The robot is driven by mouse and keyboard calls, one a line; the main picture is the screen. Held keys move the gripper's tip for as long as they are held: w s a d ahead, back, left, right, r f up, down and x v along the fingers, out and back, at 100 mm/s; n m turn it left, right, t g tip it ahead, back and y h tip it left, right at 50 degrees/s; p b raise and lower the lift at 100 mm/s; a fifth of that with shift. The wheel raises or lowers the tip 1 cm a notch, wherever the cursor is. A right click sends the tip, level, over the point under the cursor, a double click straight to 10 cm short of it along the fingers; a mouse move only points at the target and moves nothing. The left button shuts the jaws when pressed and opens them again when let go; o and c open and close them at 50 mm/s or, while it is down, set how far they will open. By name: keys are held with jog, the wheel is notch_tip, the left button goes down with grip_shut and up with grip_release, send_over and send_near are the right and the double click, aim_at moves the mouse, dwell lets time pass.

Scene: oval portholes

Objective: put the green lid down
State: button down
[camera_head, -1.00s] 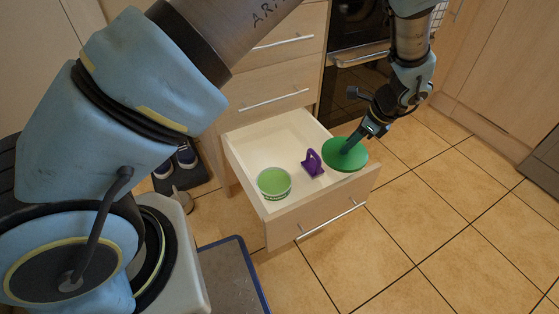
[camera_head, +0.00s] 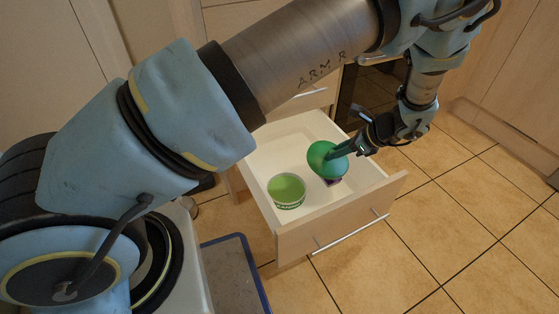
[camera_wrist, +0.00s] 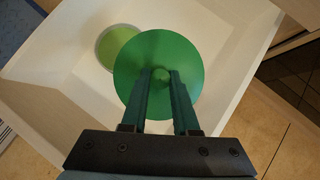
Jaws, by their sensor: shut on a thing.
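The green lid (camera_head: 322,161) is a round disc with a small knob. My gripper (camera_head: 338,151) is shut on the knob and holds the lid over the open drawer, tilted in the head view. In the wrist view the lid (camera_wrist: 186,60) fills the middle, with the knob between the fingertips of my gripper (camera_wrist: 160,80). A round green tub (camera_head: 287,191) stands in the drawer to the left of the lid. In the wrist view the tub (camera_wrist: 113,45) is partly hidden behind the lid.
The pale open drawer (camera_head: 340,218) has a front panel with a bar handle. A purple object (camera_head: 333,181) in the drawer is mostly hidden under the lid. Drawer floor is bare behind the tub. A blue-edged mat (camera_head: 232,275) lies on the floor at left.

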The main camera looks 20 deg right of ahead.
jog(key=w+a+b, duration=0.4)
jog(key=w+a, duration=0.5)
jog(key=w, duration=0.3)
jog(key=w+f+b, duration=0.1)
jog(key=f, duration=0.2)
jog(key=w+a+f+b, duration=0.1)
jog(key=f+b, duration=0.1)
jog(key=f, duration=0.2)
jog(key=w+a+f+b, duration=0.1)
jog(key=f, duration=0.2)
jog(key=shift+f, duration=0.25)
jog(key=shift+w+a+r+g+h+b, duration=0.15)
jog(key=shift+w+r+g+h+b, duration=0.1)
jog(key=shift+g+h+b, duration=0.15)
jog(key=shift+w+a+g+h+b, duration=0.15)
jog(key=shift+g+h+b, duration=0.45)
jog(key=shift+g, duration=0.3)
jog(key=shift+f+b, duration=0.45)
jog(key=shift+f, duration=0.25)
jog(key=shift+f, duration=0.15)
jog(key=c, duration=0.7)
grip_release()
